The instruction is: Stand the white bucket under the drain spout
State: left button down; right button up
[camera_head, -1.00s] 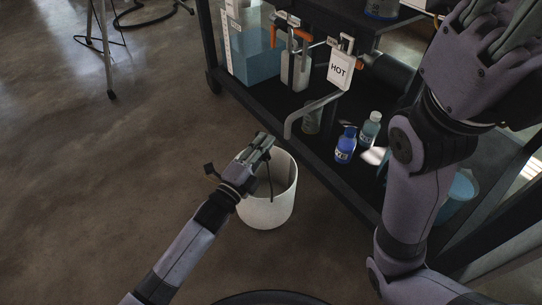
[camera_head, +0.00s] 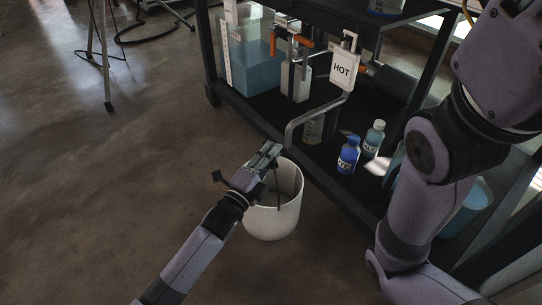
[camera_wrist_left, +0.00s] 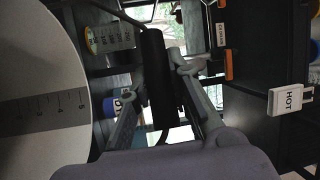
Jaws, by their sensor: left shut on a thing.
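The white bucket (camera_head: 272,222) is upright beside the dark rack. I cannot tell if its base touches the floor. My left gripper (camera_head: 268,157) is above the bucket's rim, shut on its handle. In the left wrist view the dark handle grip (camera_wrist_left: 157,85) sits between the fingers, and the bucket's wall (camera_wrist_left: 40,55) with a printed scale fills the left. The drain spout (camera_head: 289,139) is a grey bent pipe that comes out of the rack and turns down. Its end appears just behind the bucket's far rim. My right gripper is out of frame; only its arm shows.
The rack's lower shelf holds a blue bottle (camera_head: 348,155), a greenish bottle (camera_head: 374,139), a white container (camera_head: 296,82) and a tank of blue liquid (camera_head: 256,62). A HOT sign (camera_head: 343,70) hangs above the pipe. A stand (camera_head: 105,85) is at the upper left.

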pick_arm(q)
jog(key=c, duration=1.9)
grip_release()
jog(key=shift+f, duration=0.2)
jog(key=shift+c, duration=0.2)
jog(key=o, duration=0.5)
jog(key=shift+r, duration=0.1)
